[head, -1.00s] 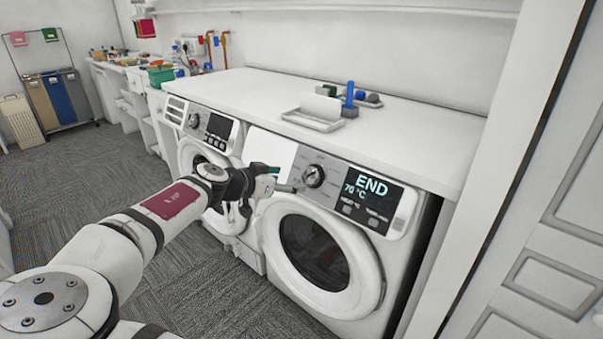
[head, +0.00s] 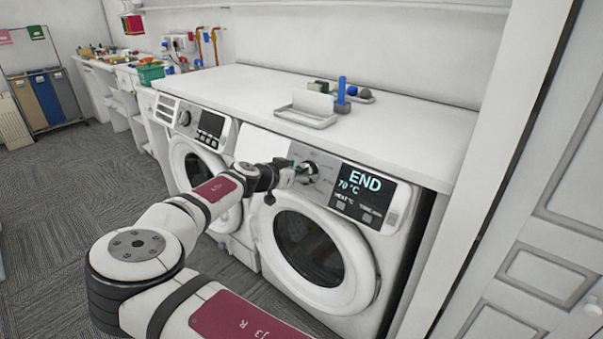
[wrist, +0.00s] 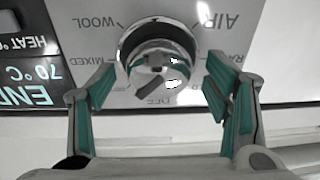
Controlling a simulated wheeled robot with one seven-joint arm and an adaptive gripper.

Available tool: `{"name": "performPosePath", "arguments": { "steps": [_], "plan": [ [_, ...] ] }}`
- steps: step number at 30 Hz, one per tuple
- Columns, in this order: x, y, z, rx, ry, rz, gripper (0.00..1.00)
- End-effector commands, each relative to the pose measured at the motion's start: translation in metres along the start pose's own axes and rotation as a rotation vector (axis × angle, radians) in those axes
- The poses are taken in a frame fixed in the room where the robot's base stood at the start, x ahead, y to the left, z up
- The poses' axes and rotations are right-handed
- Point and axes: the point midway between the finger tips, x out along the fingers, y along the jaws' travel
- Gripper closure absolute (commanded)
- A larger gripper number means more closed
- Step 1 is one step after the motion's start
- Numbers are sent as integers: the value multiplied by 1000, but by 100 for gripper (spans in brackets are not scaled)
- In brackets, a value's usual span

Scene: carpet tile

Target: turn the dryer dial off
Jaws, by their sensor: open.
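The dryer (head: 318,245) is the right-hand white machine, with a round door and a display (head: 365,195) reading END and 70 °C. Its silver dial (head: 308,171) sits left of the display. In the wrist view the dial (wrist: 160,60) appears upside down, with WOOL, AIR and MIXED printed around it. A partly covered label below the dial seems to read OFF. My gripper (head: 293,176) is open in front of the dial. In the wrist view its teal-padded fingers (wrist: 160,80) stand one on each side of the dial, with visible gaps.
A white counter (head: 420,140) runs above the machines and holds a small tray (head: 306,117) and a blue object (head: 341,90). A second machine (head: 195,150) stands to the left. A white door (head: 545,230) is at the right. Carpet floor (head: 60,230) is open at left.

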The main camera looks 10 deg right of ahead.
Motion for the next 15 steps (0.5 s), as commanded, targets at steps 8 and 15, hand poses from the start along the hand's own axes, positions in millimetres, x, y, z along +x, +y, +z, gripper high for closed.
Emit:
{"name": "performPosePath", "arguments": {
  "steps": [8, 15],
  "plan": [
    [8, 0, 0, 0, 0, 0, 29],
    [8, 0, 0, 0, 0, 0, 52]
  ]
}}
